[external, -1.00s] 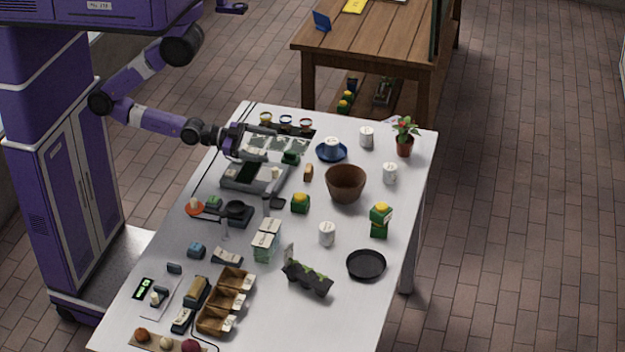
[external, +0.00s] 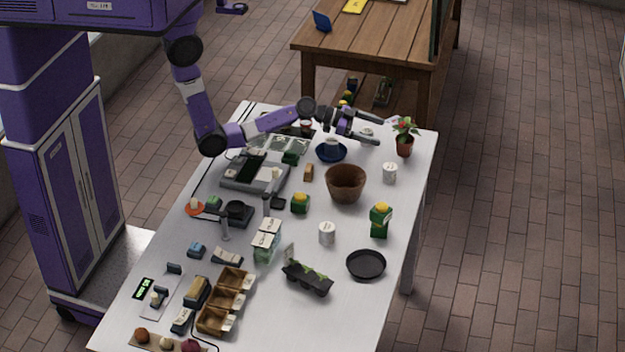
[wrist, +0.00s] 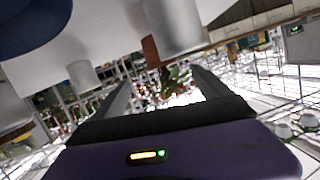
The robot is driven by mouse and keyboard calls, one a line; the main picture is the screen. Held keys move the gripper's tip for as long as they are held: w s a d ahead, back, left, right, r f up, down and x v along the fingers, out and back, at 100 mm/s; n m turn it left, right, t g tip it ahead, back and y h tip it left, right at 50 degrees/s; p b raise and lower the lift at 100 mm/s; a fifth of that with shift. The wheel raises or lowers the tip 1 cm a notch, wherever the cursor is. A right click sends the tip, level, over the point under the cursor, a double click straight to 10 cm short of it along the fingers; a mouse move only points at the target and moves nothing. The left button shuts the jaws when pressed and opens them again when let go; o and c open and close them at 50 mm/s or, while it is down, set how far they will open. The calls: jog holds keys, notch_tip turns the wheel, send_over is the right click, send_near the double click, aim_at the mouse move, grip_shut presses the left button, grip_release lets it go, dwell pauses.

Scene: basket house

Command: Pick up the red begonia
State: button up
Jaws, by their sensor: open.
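The red begonia (external: 405,128) is a small leafy plant with a red bloom in a brown-red pot (external: 404,147). It stands upright at the far right corner of the white table. My gripper (external: 384,132) is open and empty, just left of the begonia and apart from it, with its fingers pointing toward it. In the wrist view, the green leaves (wrist: 178,80) and part of the pot (wrist: 151,52) show beyond and between the spread fingers. A white mug partly covers the pot there.
A white mug (external: 368,132) stands under my fingers, close to the begonia. The table's right edge is close to the pot. A wooden table (external: 375,45) stands behind.

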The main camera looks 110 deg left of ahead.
aim_at(403, 138)
jog(key=shift+w+a+f+h, duration=0.2)
jog(key=shift+w+a+h, duration=0.6)
jog(key=shift+w+h, duration=0.1)
jog(key=shift+r+p+x, duration=0.15)
jog(key=shift+p+x, duration=0.1)
jog(key=shift+x, duration=1.65)
jog(key=shift+r+p+x, duration=0.1)
jog(key=shift+p+x, duration=0.1)
jog(key=shift+x, duration=1.75)
jog(key=c, duration=1.6)
